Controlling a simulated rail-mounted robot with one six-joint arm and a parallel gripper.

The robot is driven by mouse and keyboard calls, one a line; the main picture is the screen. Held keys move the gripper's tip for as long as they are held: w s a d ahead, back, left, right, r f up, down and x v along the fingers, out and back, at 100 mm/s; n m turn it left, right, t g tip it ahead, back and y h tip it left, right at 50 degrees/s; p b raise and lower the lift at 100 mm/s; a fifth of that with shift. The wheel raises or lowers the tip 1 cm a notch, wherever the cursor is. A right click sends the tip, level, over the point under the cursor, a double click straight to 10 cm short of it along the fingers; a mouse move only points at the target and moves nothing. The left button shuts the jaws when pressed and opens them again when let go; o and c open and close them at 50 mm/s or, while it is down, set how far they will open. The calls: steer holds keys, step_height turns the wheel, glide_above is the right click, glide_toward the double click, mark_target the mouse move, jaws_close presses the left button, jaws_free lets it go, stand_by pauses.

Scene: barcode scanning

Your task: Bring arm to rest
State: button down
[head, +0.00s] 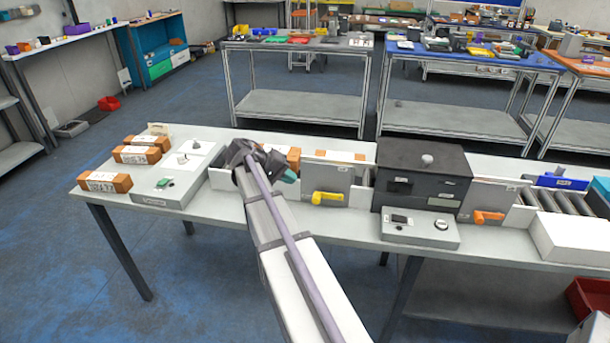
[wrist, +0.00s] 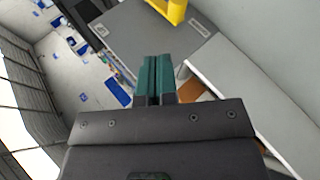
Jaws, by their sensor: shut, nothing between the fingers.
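My arm reaches from the bottom of the head view up to the grey worktable (head: 225,208). My gripper (head: 290,176) is over the table's back half, just left of a grey panel with a yellow handle (head: 327,198). In the wrist view my gripper (wrist: 157,62) shows two teal fingers pressed side by side, with nothing between them. The grey panel (wrist: 135,35) and its yellow handle (wrist: 177,10) are beyond the fingertips in that view. My arm hides part of the table behind it.
Brown boxes (head: 108,182) with labels lie at the table's left end. A dark scanner-like machine (head: 422,178) stands right of the panel, with a control box (head: 420,228) in front. An orange handle (head: 488,217) and rollers (head: 575,202) are further right.

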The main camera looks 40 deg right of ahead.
steer(key=v, duration=0.2)
steer(key=shift+w+a, duration=0.25)
steer(key=shift+a, duration=0.1)
steer(key=s+a+f+n+t+y, duration=0.1)
steer(key=s+a+n+y, duration=0.1)
steer(key=a, duration=0.8)
steer(key=s+a+f+n+t+y+p, duration=0.1)
steer(key=s+a+f+n+y, duration=0.1)
steer(key=s+a+y, duration=0.2)
steer(key=s+a+f+n+t+y+p, duration=0.1)
steer(key=s+a, duration=0.6)
steer(key=a, duration=0.9)
steer(key=shift+s+a+f+n+t+y, duration=0.25)
steer(key=shift+f+n+t+y, duration=0.3)
steer(key=shift+y, duration=0.65)
steer(key=shift+d, duration=0.1)
